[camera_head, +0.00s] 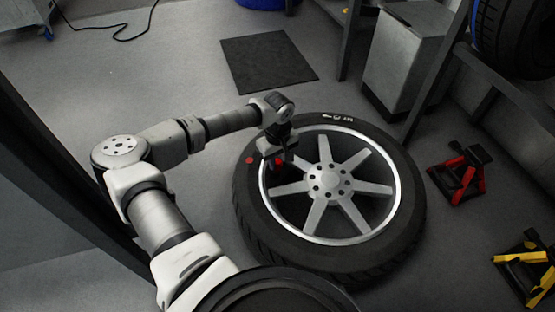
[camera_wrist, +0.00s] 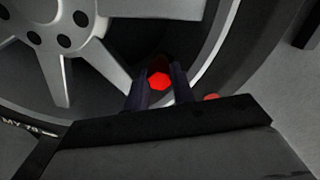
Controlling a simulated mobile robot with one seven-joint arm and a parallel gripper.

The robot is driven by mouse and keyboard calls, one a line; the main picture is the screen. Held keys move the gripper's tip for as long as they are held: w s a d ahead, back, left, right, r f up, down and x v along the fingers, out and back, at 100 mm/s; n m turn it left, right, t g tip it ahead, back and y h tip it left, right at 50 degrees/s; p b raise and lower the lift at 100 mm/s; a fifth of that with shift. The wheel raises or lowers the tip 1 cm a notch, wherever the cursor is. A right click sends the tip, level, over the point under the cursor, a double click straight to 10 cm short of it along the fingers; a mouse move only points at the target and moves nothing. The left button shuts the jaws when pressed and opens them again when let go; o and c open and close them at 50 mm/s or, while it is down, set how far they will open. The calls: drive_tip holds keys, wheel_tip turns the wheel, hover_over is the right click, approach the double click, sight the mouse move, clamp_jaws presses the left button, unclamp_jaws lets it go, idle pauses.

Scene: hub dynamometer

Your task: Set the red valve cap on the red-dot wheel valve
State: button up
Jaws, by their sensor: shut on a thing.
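The red valve cap (camera_wrist: 158,81) shows as a small bright red hexagon between my gripper's dark fingers in the wrist view. My gripper (camera_wrist: 159,84) is shut on it. In the head view, my gripper (camera_head: 278,163) points down over the left part of the rim, with a bit of the red cap at its tips. The wheel (camera_head: 326,181) lies flat on the floor. Its red dot (camera_head: 250,160) is on the tyre sidewall, just left of my gripper. The dot (camera_wrist: 211,97) is partly covered by my gripper in the wrist view. I cannot make out the valve stem or whether the cap touches it.
A red jack stand (camera_head: 457,172) and a yellow one (camera_head: 527,266) stand to the right of the wheel. A grey cabinet (camera_head: 403,55) and rack posts are behind it. A dark mat (camera_head: 268,73) lies on clear floor behind the wheel.

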sight(278, 161)
drive_tip(key=shift+f+b, duration=0.4)
drive_tip(key=shift+f, duration=0.2)
drive_tip(key=o, duration=0.7)
drive_tip(key=shift+c, duration=0.2)
wheel_tip(278, 161, up, 11)
drive_tip(key=p, duration=0.7)
drive_tip(key=shift+p, duration=0.4)
